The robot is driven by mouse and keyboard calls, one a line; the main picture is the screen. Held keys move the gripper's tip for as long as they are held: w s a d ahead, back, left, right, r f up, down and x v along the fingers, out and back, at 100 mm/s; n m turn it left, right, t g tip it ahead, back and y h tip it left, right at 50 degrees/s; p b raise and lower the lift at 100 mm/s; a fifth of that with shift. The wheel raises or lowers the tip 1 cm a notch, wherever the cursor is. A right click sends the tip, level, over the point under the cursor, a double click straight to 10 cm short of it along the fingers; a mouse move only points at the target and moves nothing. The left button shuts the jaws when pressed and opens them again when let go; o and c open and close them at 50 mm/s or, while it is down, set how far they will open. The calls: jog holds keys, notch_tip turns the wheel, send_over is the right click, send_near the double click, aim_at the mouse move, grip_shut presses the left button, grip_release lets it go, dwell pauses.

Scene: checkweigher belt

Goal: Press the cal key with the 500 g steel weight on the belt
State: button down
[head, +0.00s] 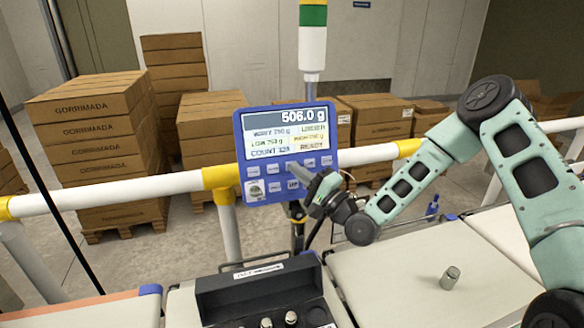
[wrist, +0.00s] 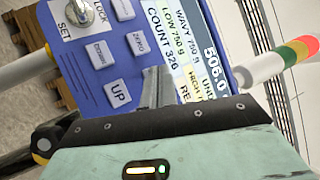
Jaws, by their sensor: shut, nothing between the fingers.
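The blue control panel (head: 240,146) stands on a post behind the belt, with a screen (head: 290,132) reading 506.0 g and rows of grey keys below it. A steel weight (head: 450,277) stands upright on the pale belt surface (head: 415,262) at the right. My gripper (head: 291,166) is shut and empty, its fingertips in front of the keys just under the screen. In the wrist view the fingertips (wrist: 155,72) overlap the panel beside the UP key (wrist: 118,93); I cannot tell whether they touch it. The cal key cannot be made out.
A dark open case (head: 255,284) with several weights stands at the front, left of the weight. A white and yellow rail (head: 120,190) runs across at panel height. The panel's key switch (wrist: 80,12) shows in the wrist view. Stacked cartons (head: 105,135) stand behind the rail.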

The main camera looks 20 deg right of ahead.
jog(key=shift+w+f, duration=0.1)
jog(key=shift+w, duration=0.15)
jog(key=shift+s, duration=0.15)
dwell(0.4)
jog(key=shift+s+r, duration=0.25)
jog(key=shift+s, duration=0.4)
jog(key=s, duration=0.2)
jog(key=s+r, duration=0.1)
jog(key=s, duration=0.1)
jog(key=shift+s+r+p, duration=0.2)
jog(key=shift+s+p, duration=0.15)
jog(key=shift+s, duration=0.05)
dwell(0.4)
